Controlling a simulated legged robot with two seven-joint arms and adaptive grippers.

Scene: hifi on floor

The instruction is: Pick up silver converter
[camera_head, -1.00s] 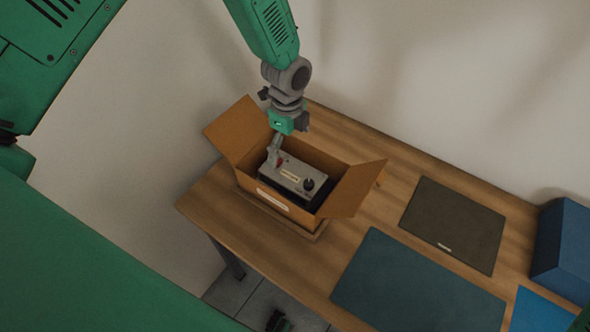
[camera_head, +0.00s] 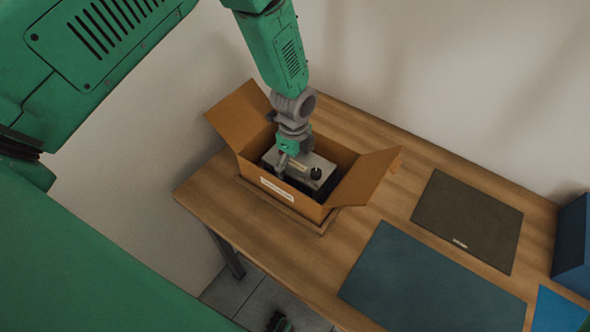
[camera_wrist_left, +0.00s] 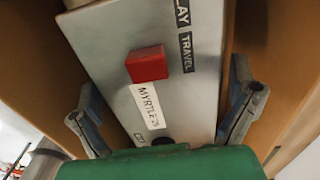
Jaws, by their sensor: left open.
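The silver converter (camera_head: 300,166) is a boxy unit with a silver top, dark sides and a black knob, inside an open cardboard box (camera_head: 258,170) on the table. In the left wrist view the silver converter (camera_wrist_left: 115,35) shows a red button, a "MYRTLE-25" label and a "TRAVEL" strip. My left gripper (camera_head: 282,166) points down into the box at the converter's left part. In the left wrist view the left gripper (camera_wrist_left: 163,85) is open, with one finger on each side of the converter. Whether the fingers touch it cannot be told.
The box's raised flaps stand left and right of the arm. On the wooden table (camera_head: 225,205) lie a dark mat (camera_head: 467,215) and a blue-green mat (camera_head: 430,285). A blue bin (camera_head: 574,240) stands at the right. The table is clear between box and mats.

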